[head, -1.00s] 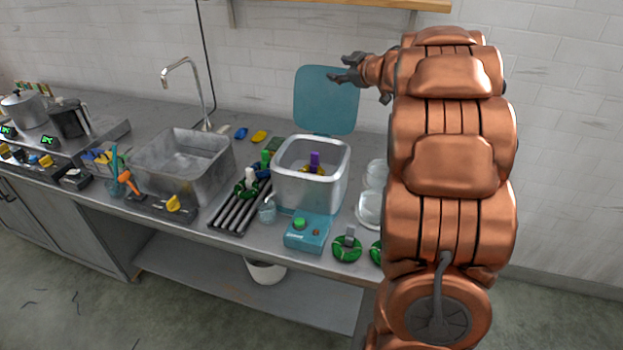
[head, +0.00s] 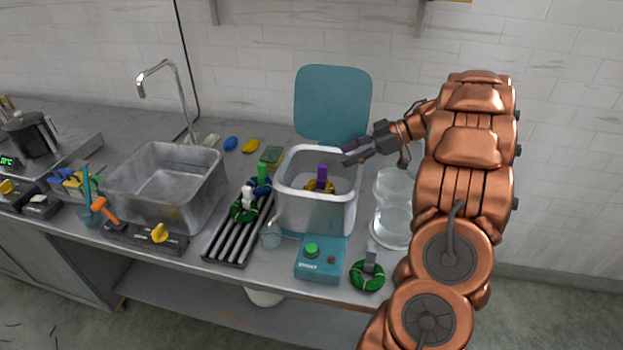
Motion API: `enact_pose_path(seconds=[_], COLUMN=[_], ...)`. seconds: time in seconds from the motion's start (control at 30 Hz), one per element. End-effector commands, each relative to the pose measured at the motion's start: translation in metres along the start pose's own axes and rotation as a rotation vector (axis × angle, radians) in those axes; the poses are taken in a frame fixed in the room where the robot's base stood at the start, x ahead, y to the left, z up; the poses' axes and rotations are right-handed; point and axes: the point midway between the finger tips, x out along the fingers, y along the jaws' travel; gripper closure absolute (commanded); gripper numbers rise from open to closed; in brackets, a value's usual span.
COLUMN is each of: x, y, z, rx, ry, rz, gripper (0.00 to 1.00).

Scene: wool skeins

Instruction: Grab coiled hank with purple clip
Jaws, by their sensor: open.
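The hank with the purple clip (head: 321,176) is inside the open white square tub (head: 316,215). The purple clip stands upright, and the yellow coil (head: 313,187) shows around its foot; its lower part is hidden by the tub's front wall. My gripper (head: 345,157) is open and empty, at the right rim of the tub, to the right of and a little above the clip. Its fingers point left. It appears apart from the hank.
A teal lid (head: 332,100) stands open behind the tub. A teal control box (head: 320,262) with a green button sits in front. Green hanks with a white clip (head: 244,208) and a grey clip (head: 368,275) lie nearby.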

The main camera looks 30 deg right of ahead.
Motion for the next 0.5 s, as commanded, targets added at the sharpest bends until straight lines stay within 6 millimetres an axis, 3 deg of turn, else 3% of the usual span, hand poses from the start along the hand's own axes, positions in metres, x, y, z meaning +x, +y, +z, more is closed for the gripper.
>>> enact_pose_path(seconds=[0.5], x=[0.03], y=[0.0], z=[0.007], rx=[0.014], ry=[0.002], rz=[0.013], gripper=[0.5])
